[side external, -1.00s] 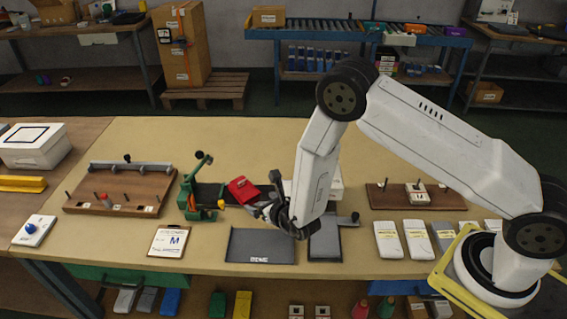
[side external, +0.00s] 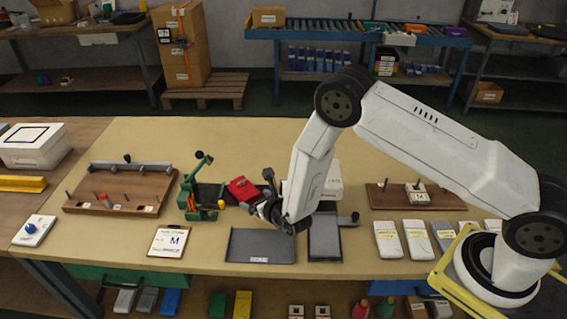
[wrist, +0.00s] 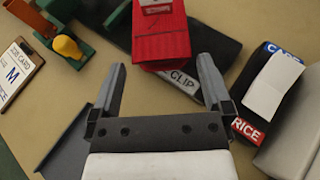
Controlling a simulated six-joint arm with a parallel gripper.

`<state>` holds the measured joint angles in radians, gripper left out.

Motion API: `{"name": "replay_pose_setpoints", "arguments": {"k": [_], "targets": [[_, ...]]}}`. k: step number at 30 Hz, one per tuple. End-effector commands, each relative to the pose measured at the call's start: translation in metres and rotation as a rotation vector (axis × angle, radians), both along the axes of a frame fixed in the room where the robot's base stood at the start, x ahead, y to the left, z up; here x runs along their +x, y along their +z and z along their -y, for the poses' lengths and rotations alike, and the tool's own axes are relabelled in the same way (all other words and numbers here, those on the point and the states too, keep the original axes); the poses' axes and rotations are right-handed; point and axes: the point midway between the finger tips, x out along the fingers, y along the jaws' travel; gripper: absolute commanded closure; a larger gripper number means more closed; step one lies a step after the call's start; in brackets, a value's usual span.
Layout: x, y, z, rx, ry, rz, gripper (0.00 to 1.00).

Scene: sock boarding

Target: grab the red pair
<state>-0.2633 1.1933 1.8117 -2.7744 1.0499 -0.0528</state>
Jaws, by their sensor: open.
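The red pair (side external: 242,188) lies on a dark holder near the middle of the table, beside the green clamp device. In the wrist view the red pair (wrist: 161,35) shows as a red folded piece with a pale patch, at the top centre, ahead of my fingers. A strip marked "CLIP" (wrist: 183,82) lies just below it. My gripper (wrist: 163,85) is open and empty, with its two fingers apart on either side of the near end of the red pair. In the side view my gripper (side external: 263,199) is just right of the red pair; its fingers are partly hidden.
The green clamp device (side external: 200,190) with a yellow knob stands left of the pair. A grey tray (side external: 260,246) and a darker tray (side external: 325,238) lie at the front. The job card (side external: 170,242) lies left. A white box (side external: 330,180) stands behind my arm.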

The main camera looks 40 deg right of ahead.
Motion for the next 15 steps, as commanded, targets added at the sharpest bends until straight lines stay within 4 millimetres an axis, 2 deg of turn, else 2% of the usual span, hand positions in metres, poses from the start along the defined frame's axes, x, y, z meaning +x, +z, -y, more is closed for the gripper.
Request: {"name": "replay_pose_setpoints", "arguments": {"k": [15], "targets": [[0.040, -0.016, 0.004, 0.000, 0.000, 0.001, 0.00]]}}
